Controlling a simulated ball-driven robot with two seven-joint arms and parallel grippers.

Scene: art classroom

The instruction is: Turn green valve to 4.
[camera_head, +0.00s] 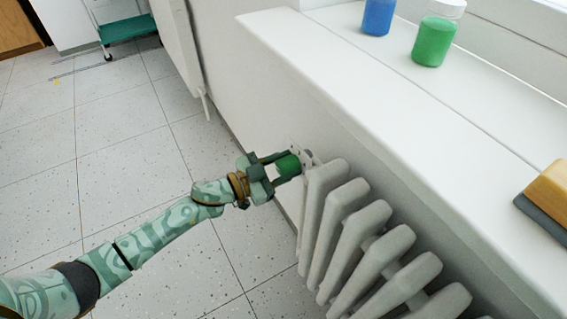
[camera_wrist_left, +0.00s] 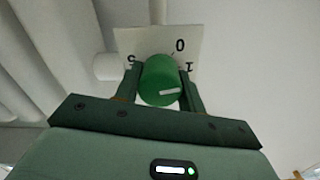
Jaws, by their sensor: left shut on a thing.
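The green valve (camera_head: 288,165) sits at the upper left end of the white radiator, beside the wall. My left gripper (camera_head: 276,168) reaches it from the left and is shut on it. In the left wrist view the round green valve (camera_wrist_left: 158,76) is between the two fingers (camera_wrist_left: 161,88). A white mark on the valve points to the right. Behind it a pale dial plate (camera_wrist_left: 158,42) shows a 0 at the top, a 1 at the right and what looks like a 5 at the left. The other numbers are hidden. My right gripper is not in view.
The white radiator (camera_head: 345,225) runs along the wall under a white windowsill (camera_head: 400,110). On the sill stand a green jar (camera_head: 435,38), a blue jar (camera_head: 378,15) and a wooden-backed eraser-like block (camera_head: 548,190).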

